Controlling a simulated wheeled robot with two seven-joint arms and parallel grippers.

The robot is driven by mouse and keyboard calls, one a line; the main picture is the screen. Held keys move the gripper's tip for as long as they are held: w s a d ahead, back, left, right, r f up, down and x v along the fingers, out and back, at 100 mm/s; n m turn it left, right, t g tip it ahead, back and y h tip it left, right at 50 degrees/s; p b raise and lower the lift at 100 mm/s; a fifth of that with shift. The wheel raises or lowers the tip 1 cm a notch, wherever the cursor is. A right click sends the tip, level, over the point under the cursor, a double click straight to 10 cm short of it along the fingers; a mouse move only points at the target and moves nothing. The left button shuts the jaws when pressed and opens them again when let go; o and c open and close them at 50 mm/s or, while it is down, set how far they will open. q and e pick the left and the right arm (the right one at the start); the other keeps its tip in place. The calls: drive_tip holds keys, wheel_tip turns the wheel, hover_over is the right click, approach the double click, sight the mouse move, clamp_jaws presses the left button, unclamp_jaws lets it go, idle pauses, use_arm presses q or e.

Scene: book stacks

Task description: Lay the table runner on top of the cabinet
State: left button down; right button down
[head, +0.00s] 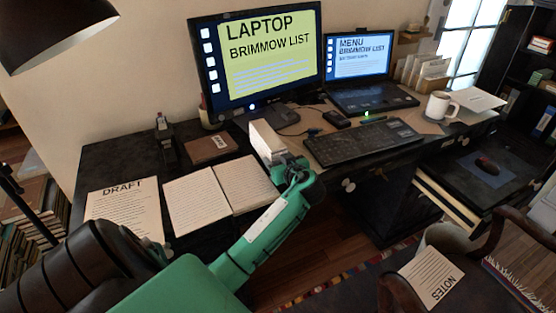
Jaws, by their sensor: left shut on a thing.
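My left gripper (284,166) is at the front edge of the dark desk, reached by my green arm from below. It is shut on a pale, block-like thing (266,138). I cannot tell whether this is the table runner, and my gripper hides its near end. No piece clearly reads as a table runner. A dark cabinet-like unit (384,205) with a round knob stands under the right part of the desk. A striped, fringed cloth (513,284) shows at the lower right edge. My right gripper is not in view.
The desk holds an open book (205,200), a DRAFT sheet (125,207), a monitor (262,55), a laptop (365,75), a keyboard (362,142) and a white mug (441,105). A chair (480,250) with a NOTES sheet (432,277) stands at lower right.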

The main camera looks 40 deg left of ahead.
use_arm(q)
drive_tip(key=c, duration=0.6)
unclamp_jaws()
